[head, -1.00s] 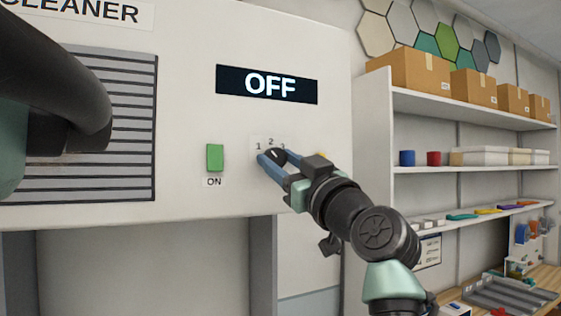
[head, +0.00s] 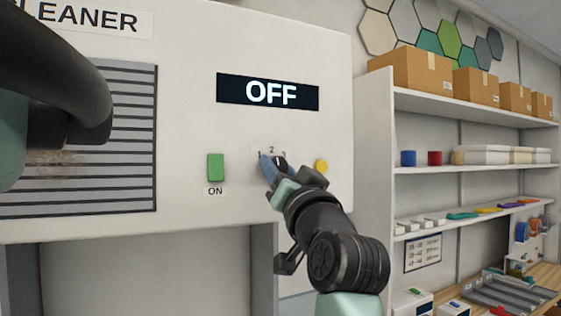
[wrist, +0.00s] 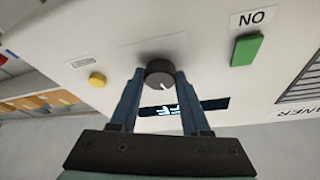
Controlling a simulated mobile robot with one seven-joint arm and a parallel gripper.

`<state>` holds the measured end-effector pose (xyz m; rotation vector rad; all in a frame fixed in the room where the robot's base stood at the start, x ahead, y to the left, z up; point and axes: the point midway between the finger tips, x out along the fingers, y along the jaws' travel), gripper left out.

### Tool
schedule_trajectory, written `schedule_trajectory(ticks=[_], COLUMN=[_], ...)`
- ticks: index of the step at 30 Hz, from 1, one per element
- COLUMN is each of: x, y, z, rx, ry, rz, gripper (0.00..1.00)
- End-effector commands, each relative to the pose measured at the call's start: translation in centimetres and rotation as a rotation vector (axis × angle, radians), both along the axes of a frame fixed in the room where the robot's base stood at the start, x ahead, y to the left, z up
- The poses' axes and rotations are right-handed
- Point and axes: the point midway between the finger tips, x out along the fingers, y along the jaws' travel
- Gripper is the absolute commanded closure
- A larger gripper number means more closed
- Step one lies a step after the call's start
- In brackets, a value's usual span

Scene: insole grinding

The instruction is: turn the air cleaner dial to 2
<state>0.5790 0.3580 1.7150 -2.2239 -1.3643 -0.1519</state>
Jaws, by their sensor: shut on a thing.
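The air cleaner (head: 185,45) is a large white cabinet with a dark display (head: 268,92) that reads OFF. Its dial (head: 279,160) is a small black knob with a white mark, below the display. The numbers 1, 2 and 3 are printed above it. My gripper (head: 274,161) has its blue fingers on either side of the dial and is shut on it. The wrist view shows the dial (wrist: 158,72) between both fingertips, upside down, with its white mark pointing toward the display (wrist: 185,107). The fingers partly hide the dial in the head view.
A green ON button (head: 216,167) is left of the dial, and a round yellow button (head: 321,166) is close on its right. A slatted vent (head: 130,135) is further left. Shelves (head: 470,105) with boxes stand at the right.

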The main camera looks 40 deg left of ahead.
Motion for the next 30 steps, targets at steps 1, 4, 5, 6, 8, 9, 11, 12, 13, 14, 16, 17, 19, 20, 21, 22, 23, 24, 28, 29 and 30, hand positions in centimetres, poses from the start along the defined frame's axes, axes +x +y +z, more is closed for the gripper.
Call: schedule_trajectory(ticks=[1,4,5,6,8,9,11,12,13,14,16,17,19,20,21,22,23,24,28,29,30], x=[-0.06,-0.10,-0.08,-0.08,-0.09,-0.10,-0.10,-0.11,-0.10,-0.09,-0.08,-0.08,-0.08,-0.08,-0.07,-0.07,-0.07,-0.08,-0.08,-0.08,-0.08], y=[0.01,0.04,0.01,0.00,0.01,0.02,0.01,0.01,0.01,0.00,-0.01,-0.02,-0.03,-0.02,-0.03,-0.03,-0.03,-0.02,-0.02,-0.02,-0.02], z=[0.36,0.33,0.34,0.33,0.29,0.26,0.22,0.20,0.20,0.18,0.16,0.16,0.14,0.13,0.13,0.13,0.13,0.13,0.13,0.13,0.13], rx=[0.012,0.034,0.040,0.048,0.057,0.062,0.068,0.071,0.073,0.075,0.079,0.080,0.081,0.081,0.081,0.081,0.081,0.081,0.081,0.081,0.081], ry=[0.027,0.082,0.094,0.112,0.134,0.147,0.163,0.171,0.176,0.180,0.187,0.189,0.191,0.191,0.191,0.191,0.191,0.191,0.191,0.191,0.191], rz=[0.000,0.001,0.000,0.000,0.000,0.001,0.000,0.001,0.001,0.000,0.000,0.000,0.000,0.000,0.000,0.000,0.000,0.000,0.000,0.001,0.001], gripper=[1.00,1.00,1.00,1.00,1.00,1.00,1.00,1.00,1.00,1.00,1.00,1.00,1.00,1.00,1.00,1.00,1.00,1.00,1.00,0.48,0.41])
